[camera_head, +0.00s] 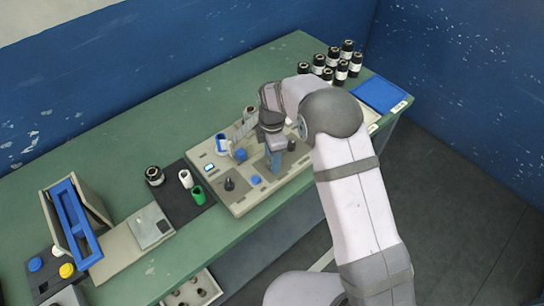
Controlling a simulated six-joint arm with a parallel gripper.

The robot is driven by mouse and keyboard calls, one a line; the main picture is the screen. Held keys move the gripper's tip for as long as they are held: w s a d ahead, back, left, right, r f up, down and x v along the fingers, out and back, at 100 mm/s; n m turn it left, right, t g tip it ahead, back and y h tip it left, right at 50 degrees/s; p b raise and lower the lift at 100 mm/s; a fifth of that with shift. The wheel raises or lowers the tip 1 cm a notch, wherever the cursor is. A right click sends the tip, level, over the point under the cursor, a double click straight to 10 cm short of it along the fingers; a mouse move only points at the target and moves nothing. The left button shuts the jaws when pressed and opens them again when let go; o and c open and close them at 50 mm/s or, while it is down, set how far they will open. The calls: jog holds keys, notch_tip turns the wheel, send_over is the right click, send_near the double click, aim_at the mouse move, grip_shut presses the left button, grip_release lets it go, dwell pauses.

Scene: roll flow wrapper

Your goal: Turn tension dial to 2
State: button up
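The beige machine panel (241,208) lies on the green table. It carries a dark knob (230,184), a small blue knob (255,180), a larger blue part (240,154) and a small lit display (209,167). I cannot tell which part is the tension dial, and no numbers are readable. My gripper (275,168) points down over the right half of the panel. A dark part (291,145) shows just right of it. My gripper and arm hide what is under them; I cannot tell whether the fingers are open or touching anything.
A dark mat (171,206) left of the panel holds a black roll (154,176), a white cup (186,179) and a green cup (198,195). Several black bottles (347,49) and a blue tray (379,94) stand at the far right. The table's back left is clear.

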jog(key=shift+f, duration=0.4)
jog(key=c, duration=1.1)
